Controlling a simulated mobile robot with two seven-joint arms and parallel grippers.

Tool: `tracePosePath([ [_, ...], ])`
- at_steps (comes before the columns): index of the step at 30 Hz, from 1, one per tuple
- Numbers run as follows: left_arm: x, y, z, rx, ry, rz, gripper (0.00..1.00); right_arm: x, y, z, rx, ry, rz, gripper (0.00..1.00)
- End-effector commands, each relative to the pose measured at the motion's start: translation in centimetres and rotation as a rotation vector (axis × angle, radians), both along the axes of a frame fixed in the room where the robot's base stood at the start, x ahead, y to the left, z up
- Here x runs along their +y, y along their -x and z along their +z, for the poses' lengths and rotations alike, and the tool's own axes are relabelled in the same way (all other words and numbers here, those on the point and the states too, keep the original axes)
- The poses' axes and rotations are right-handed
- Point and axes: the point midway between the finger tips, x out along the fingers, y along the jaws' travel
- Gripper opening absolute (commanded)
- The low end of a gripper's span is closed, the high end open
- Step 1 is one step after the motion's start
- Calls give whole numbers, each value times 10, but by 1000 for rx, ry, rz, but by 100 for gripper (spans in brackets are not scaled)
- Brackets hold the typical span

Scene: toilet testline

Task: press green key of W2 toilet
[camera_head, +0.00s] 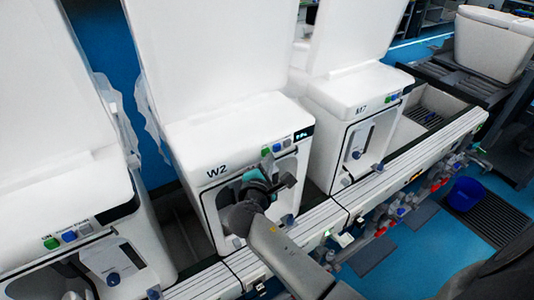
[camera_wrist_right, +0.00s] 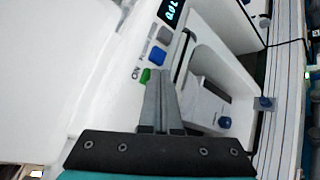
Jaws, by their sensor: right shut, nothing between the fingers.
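The white W2 toilet (camera_head: 236,140) stands in the middle of the head view with its lid raised. Its green key (camera_head: 265,151) sits at the left of a row with a blue key (camera_head: 276,147) and a grey key, beside a small lit display. My right gripper (camera_head: 268,163) is shut and empty in front of this panel. In the right wrist view, the shut fingertips (camera_wrist_right: 160,72) appear just right of the green key (camera_wrist_right: 145,76), partly covering it. I cannot tell whether they touch it. My left gripper is not in view.
Another white toilet (camera_head: 350,105), to the right, and one at the left (camera_head: 70,215) have similar keys. A white rail (camera_head: 330,212) runs along the front. A blue bucket (camera_head: 464,194) stands on the floor at right.

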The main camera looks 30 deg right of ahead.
Motion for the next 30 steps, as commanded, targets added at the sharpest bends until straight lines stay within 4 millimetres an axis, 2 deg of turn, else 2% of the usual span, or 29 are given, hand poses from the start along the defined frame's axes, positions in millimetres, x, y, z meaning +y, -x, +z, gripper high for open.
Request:
tracePosePath([
  [6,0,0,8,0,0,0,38,-1,10,2,1,1,2,0],
  [17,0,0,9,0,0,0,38,-1,14,1,0,1,1,0],
  [30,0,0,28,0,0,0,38,-4,56,1,2,1,1,0],
])
